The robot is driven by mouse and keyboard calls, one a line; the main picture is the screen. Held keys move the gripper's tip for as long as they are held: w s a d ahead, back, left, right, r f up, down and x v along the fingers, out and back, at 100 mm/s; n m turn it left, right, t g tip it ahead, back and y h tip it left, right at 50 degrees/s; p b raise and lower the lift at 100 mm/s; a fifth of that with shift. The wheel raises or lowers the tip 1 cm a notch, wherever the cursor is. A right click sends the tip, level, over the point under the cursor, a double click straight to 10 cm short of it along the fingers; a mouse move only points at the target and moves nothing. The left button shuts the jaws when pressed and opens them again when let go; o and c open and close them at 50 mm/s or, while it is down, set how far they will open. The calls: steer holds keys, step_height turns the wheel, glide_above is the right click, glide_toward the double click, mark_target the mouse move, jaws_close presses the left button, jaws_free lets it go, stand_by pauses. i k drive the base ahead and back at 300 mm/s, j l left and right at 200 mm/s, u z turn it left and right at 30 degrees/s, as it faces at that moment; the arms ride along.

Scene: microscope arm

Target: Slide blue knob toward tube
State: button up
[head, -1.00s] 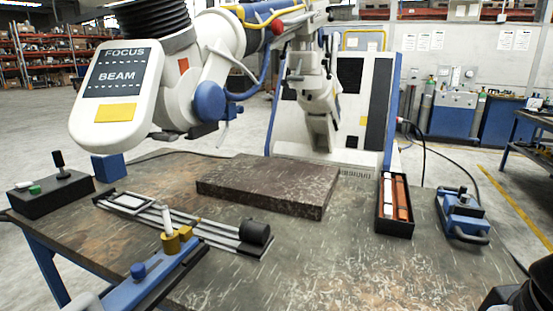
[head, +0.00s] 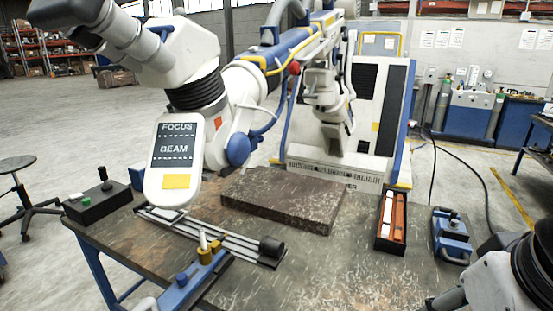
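The blue knob (head: 182,279) stands on a blue slide rail (head: 196,286) at the near left of the workbench. A pale upright tube (head: 203,240) sits in a brass-coloured holder (head: 205,256) farther along the same rail. The knob and the holder are apart, with a short stretch of rail between them. My arm enters at the bottom right corner, far to the right of the knob. Its end (head: 432,303) lies at the bottom edge, partly cut off, and its finger state cannot be made out. Nothing is seen touching the knob.
The white microscope head (head: 175,165) hangs over the left of the bench. A dark stone slab (head: 290,200), a grey rail with a black cylinder (head: 271,246), a black tray (head: 387,242) and a blue device (head: 451,240) stand around. The front middle of the bench is clear.

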mark_target(181, 278)
steer(key=u, duration=1.05)
